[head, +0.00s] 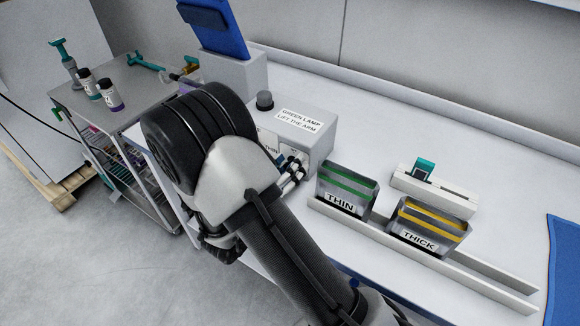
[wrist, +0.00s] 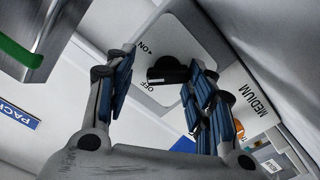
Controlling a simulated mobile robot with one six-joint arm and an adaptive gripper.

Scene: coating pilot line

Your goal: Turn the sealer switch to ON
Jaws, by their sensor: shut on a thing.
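The sealer switch is a black knob (wrist: 168,70) on a pale plate marked ON and OFF in the wrist view. My gripper (wrist: 160,66) has its blue-padded fingers on either side of the knob and is shut on it. The exact contact is partly hidden, and I cannot tell which mark the knob points to. In the head view my gripper (head: 292,172) is at the front of the grey sealer box (head: 322,140), labelled "GREEN LAMP LIFT THE ARM". The lamp (head: 264,100) on top looks dark. My arm hides part of the box, and the knob is not visible there.
THIN (head: 346,188) and THICK (head: 428,226) holders stand on a rail right of the box. A white block (head: 436,190) with a teal piece is behind them. A blue raised panel (head: 217,28) is behind my arm. A metal cart (head: 135,88) with bottles stands left.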

